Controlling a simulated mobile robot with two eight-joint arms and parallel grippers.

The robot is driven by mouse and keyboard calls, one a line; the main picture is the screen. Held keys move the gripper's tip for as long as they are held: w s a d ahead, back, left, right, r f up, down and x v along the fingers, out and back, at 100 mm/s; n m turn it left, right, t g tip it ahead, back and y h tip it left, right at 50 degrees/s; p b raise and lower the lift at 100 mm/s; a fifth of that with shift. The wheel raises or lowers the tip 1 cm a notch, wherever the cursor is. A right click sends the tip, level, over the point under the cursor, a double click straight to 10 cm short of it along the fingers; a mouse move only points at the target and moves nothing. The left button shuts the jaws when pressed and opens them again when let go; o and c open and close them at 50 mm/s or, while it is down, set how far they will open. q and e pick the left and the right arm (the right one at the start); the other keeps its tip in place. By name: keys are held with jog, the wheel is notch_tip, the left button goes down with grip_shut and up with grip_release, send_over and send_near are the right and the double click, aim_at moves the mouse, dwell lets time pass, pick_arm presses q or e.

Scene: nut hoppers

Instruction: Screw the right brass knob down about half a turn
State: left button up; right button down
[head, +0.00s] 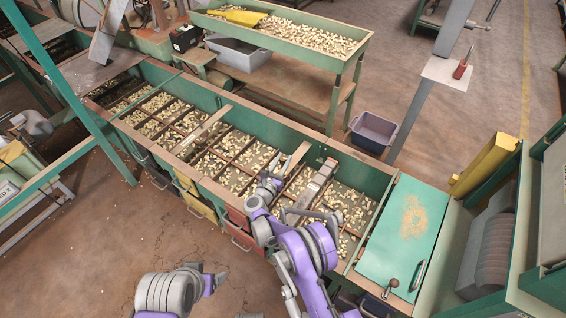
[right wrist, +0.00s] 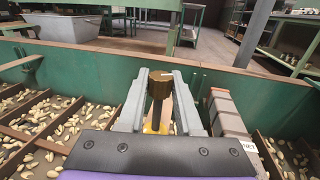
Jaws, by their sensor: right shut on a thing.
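The brass knob (right wrist: 160,84) shows in the right wrist view as a dark gold cylinder between my fingertips. A yellowish part shows below it, between the fingers. My right gripper (right wrist: 158,88) is shut on the knob, with one finger on each side. In the head view my right gripper (head: 275,176) is over the nut hoppers, beside a pale wooden slat (head: 301,153); the knob is too small or hidden there. My left arm is low in the head view, and its gripper (head: 209,277) is too unclear to read.
The green hopper trough (head: 225,186) holds nuts in several divided bays. A grey block (right wrist: 227,112) stands just right of my right gripper. A green lid (head: 377,255) covers the right end. A grey bin (head: 374,131) sits on the floor behind.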

jog(key=m+g+h+b, duration=0.3)
jog(key=h, duration=0.1)
jog(key=shift+f+m+h, duration=0.1)
jog(key=shift+m+h, duration=0.2)
jog(key=shift+h, duration=0.1)
jog(key=shift+m+g+h+b, duration=0.7)
jog(key=shift+g+h+b, duration=0.1)
jog(key=shift+b, duration=0.25)
jog(key=shift+r, duration=0.2)
jog(key=c, duration=0.6)
grip_release()
jog(key=p+v, duration=0.2)
jog(key=v, duration=0.8)
jog(key=shift+s+a, duration=0.2)
jog(key=shift+a, duration=0.15)
